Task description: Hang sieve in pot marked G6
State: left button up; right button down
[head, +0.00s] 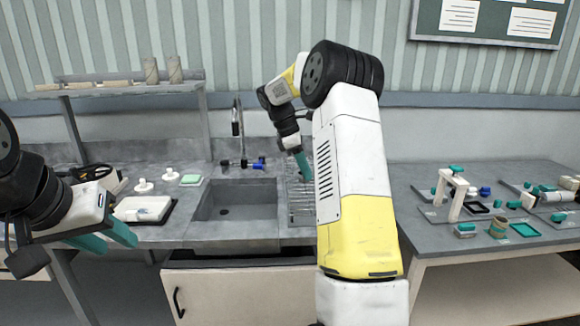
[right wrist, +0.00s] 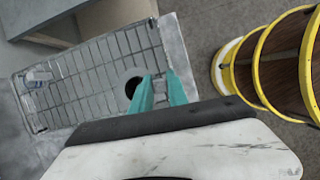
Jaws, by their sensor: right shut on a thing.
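My right gripper (head: 302,165) points down over the wire rack (head: 299,205) at the right of the sink. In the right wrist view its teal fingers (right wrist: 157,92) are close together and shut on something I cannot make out. A dark round shape (right wrist: 133,88) shows beside the fingertips; I cannot tell if it is an opening or part of a held thing. My left gripper (head: 104,241) hangs at the lower left with its teal fingers apart and nothing between them. I cannot pick out a sieve or a pot marked G6 in either view.
The sink (head: 238,212) looks empty, with a tap (head: 237,120) behind it. A small pale thing (right wrist: 38,76) lies on the rack. The right table (head: 432,232) carries a white stand (head: 453,192) and several small parts.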

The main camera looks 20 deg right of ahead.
jog(key=s+a+f+m+g+y, duration=0.3)
jog(key=s+a+f+m+y, duration=0.1)
jog(key=s+a+f+m, duration=0.7)
jog(key=a+f+m, duration=0.3)
jog(key=a, duration=0.1)
